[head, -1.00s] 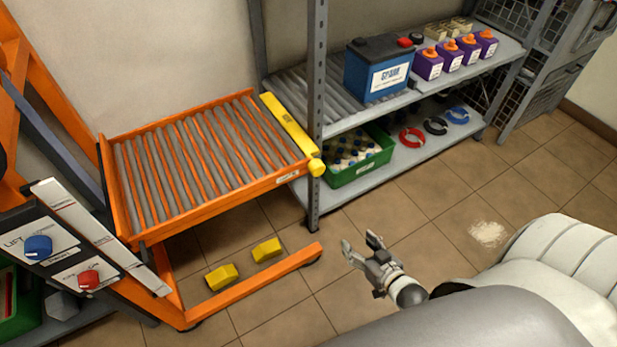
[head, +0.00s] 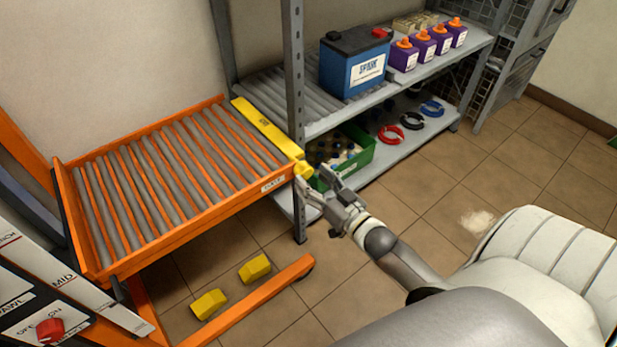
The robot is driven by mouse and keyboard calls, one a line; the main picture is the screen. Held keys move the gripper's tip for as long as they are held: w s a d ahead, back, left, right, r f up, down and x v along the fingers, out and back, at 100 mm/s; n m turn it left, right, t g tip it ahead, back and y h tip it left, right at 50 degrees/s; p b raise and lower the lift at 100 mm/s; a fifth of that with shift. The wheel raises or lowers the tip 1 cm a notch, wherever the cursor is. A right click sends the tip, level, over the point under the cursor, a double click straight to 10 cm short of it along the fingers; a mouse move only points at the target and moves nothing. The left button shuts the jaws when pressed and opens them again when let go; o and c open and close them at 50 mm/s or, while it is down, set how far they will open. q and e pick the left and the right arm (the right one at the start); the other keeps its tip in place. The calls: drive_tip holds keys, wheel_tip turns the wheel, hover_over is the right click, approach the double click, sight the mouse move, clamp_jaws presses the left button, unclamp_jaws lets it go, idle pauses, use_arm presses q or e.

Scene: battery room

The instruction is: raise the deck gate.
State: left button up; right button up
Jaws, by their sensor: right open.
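The deck gate (head: 262,130) is a long yellow bar along the right end of the orange roller deck (head: 165,185). It lies low along that edge, beside the shelf post. A round yellow knob (head: 303,169) sits at its near end. My right gripper (head: 312,178) is open and empty, with its fingertips close to the knob, just in front of it. I cannot tell whether they touch it. My left gripper is not in view.
A grey shelf post (head: 294,100) stands right behind the knob. The shelf bears a blue battery (head: 353,62) and purple bottles (head: 422,48). A green crate (head: 350,172) sits on the lower shelf. Yellow blocks (head: 254,267) lie under the deck, and open floor is to the right.

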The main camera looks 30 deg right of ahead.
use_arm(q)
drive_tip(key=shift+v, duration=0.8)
use_arm(e)
drive_tip(key=shift+w+a, duration=0.1)
drive_tip(key=shift+w, duration=1.1)
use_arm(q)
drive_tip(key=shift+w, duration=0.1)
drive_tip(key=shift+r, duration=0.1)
use_arm(e)
drive_tip(key=c, duration=1)
